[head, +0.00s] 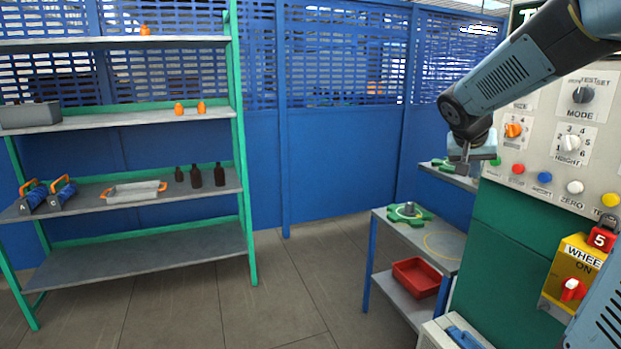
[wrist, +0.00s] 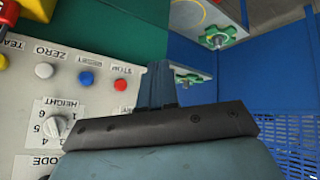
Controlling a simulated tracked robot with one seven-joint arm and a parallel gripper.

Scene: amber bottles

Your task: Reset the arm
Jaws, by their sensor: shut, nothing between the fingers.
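My gripper (head: 466,160) hangs from my blue-grey arm at the right of the head view, pointing down in front of the control panel (head: 545,160). Its fingers are shut with nothing between them; in the wrist view the closed fingers (wrist: 159,84) show at the centre. Three dark amber bottles (head: 195,176) stand upright on the middle shelf of the rack at left, far from my gripper.
The panel carries knobs and coloured buttons, including a red button (wrist: 120,85). A small table (head: 440,243) with a green fixture (head: 425,214) stands below, a red bin (head: 415,277) on its lower shelf. The green-framed rack (head: 243,170) is at left. The floor between is clear.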

